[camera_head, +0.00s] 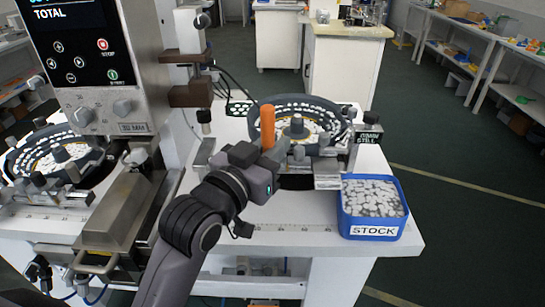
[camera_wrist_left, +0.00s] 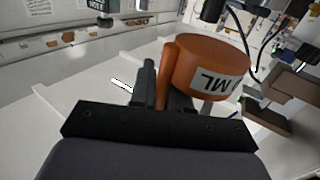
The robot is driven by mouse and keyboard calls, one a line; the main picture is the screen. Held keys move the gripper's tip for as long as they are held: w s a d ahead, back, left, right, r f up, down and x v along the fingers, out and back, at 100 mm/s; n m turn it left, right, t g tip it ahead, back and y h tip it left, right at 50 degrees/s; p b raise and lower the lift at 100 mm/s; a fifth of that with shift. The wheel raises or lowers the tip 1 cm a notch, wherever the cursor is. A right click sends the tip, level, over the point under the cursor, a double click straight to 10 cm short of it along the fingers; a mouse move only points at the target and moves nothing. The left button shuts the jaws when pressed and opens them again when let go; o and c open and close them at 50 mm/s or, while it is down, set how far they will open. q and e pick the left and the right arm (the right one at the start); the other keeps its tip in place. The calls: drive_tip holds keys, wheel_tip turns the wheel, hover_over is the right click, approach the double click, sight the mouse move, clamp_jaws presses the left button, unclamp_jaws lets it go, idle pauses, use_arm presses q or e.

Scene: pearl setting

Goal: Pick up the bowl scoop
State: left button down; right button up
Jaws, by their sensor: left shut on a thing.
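The bowl scoop (camera_head: 267,125) is orange; in the head view it shows as an upright orange piece at the tip of my left gripper (camera_head: 271,156). In the left wrist view the scoop (camera_wrist_left: 208,62) shows a round orange cup with a white label reading "ML" and a narrow handle at its left. My left gripper (camera_wrist_left: 166,97) is shut on the handle, with one dark finger at each side. The scoop appears raised in front of the round vibrating feeder bowl (camera_head: 318,104), which holds white pieces. My right gripper is not in view.
A blue STOCK bin (camera_head: 372,226) full of white pieces stands at the right of the white table (camera_head: 290,237). A grey machine with a screen (camera_head: 75,45) and a second feeder bowl (camera_head: 52,152) stand at the left. The table's front strip is clear.

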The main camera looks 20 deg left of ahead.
sight(262, 133)
use_arm(q)
drive_tip(key=shift+r+p, duration=0.3)
drive_tip(key=shift+r, duration=1.8)
drive_tip(key=shift+r, duration=0.1)
drive_tip(key=shift+w, duration=0.1)
